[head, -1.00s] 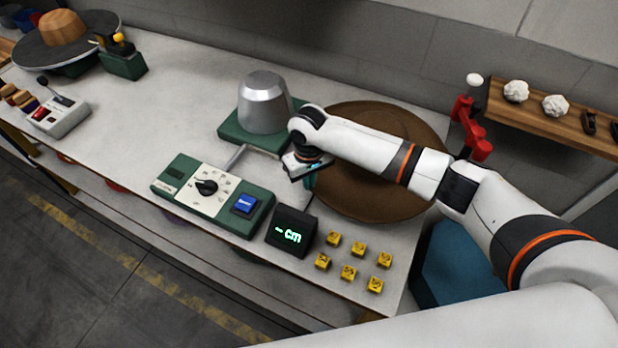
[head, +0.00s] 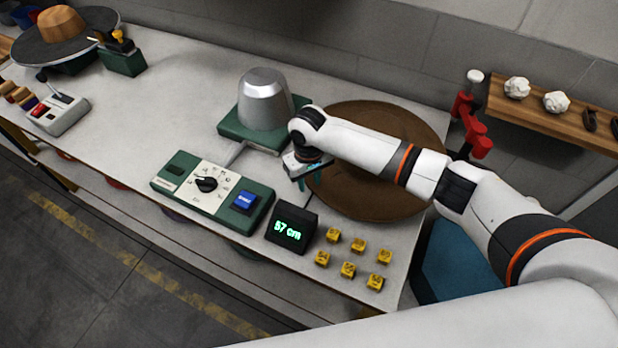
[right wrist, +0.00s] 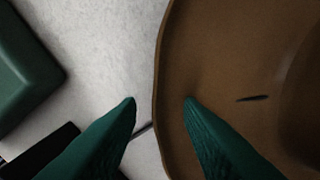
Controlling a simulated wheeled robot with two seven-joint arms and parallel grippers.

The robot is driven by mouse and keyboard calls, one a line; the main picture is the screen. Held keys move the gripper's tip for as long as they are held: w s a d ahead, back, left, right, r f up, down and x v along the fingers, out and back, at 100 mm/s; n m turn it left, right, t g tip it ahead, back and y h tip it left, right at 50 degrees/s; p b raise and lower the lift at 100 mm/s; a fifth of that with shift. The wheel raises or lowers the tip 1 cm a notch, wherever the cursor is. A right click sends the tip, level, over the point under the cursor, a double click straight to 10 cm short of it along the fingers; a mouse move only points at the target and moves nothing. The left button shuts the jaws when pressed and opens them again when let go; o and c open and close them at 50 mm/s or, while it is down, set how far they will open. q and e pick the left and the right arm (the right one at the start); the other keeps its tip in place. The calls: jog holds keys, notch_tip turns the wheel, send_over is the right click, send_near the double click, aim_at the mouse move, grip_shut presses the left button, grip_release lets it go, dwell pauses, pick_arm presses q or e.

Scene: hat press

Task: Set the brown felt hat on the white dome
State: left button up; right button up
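The brown felt hat (head: 375,195) lies at the right end of the table, its wide brim spread out; my right arm covers part of it. The dome (head: 264,100) looks silver-grey rather than white. It stands bare on a green base left of the hat. My right gripper (head: 313,184) is low at the hat's left edge. In the right wrist view its green fingers (right wrist: 159,101) are apart, one over the tabletop and one over the hat brim (right wrist: 215,60), with the brim edge between them. Contact cannot be told. My left gripper is not in view.
A green control box (head: 212,194) with a dial and blue button, a black display (head: 291,229) reading 57 cm, and several yellow cubes (head: 348,270) sit in front. A red clamp (head: 470,125) stands behind right. The table's left-middle is clear.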

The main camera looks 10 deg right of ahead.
notch_tip(320, 180, up, 12)
jog(key=b, duration=0.1)
dwell(0.5)
jog(key=shift+s, duration=0.1)
